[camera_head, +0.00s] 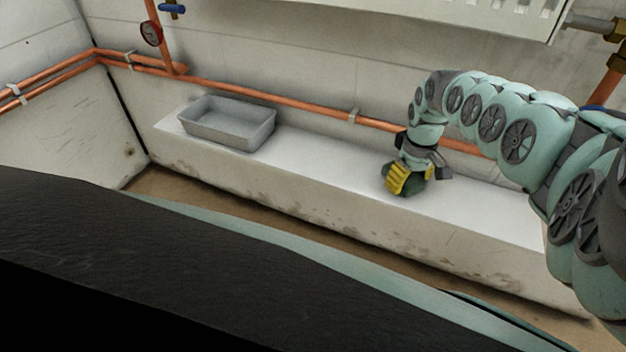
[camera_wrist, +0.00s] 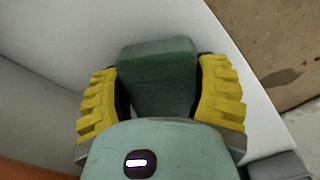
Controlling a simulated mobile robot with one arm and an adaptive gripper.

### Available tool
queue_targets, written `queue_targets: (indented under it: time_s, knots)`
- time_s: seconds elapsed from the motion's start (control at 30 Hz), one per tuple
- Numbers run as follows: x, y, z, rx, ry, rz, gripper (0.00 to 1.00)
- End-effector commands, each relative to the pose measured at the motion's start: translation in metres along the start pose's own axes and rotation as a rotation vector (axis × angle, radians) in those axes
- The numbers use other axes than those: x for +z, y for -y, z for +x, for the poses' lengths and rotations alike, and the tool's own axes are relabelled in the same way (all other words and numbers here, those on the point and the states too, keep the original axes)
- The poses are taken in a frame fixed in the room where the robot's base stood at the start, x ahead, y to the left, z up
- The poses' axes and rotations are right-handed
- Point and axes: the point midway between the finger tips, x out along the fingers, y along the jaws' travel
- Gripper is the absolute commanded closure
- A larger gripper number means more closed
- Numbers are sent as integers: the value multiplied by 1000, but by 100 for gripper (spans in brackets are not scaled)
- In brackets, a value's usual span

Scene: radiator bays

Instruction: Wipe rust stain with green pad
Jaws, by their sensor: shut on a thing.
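My gripper (camera_head: 407,179) is low over the white ledge top (camera_head: 330,178), right of its middle, with its yellow fingers pointing down. In the wrist view the two yellow fingers are shut on the green pad (camera_wrist: 157,76), one on each side. The pad is a dark green block, and its far end shows between the fingers. In the head view the fingers mostly hide the pad. I cannot tell whether the pad touches the ledge. No rust stain shows clearly on the visible ledge top; the patch under the pad and gripper is hidden.
A grey open tray (camera_head: 228,141) stands on the ledge at the left. A white radiator (camera_head: 480,12) hangs above. The ledge between tray and gripper is clear. Brown marks spot the ledge's front face.

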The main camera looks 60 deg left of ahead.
Motion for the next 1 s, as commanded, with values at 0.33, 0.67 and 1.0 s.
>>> queue_targets:
  time_s: [0.33, 0.67, 1.0]
  knots:
    - [0, 0, -32, 0, 0, 0, 71]
    - [1, -1, -60, -1, 1, 2, 71]
    - [1, -1, -61, 1, -1, 3, 71]
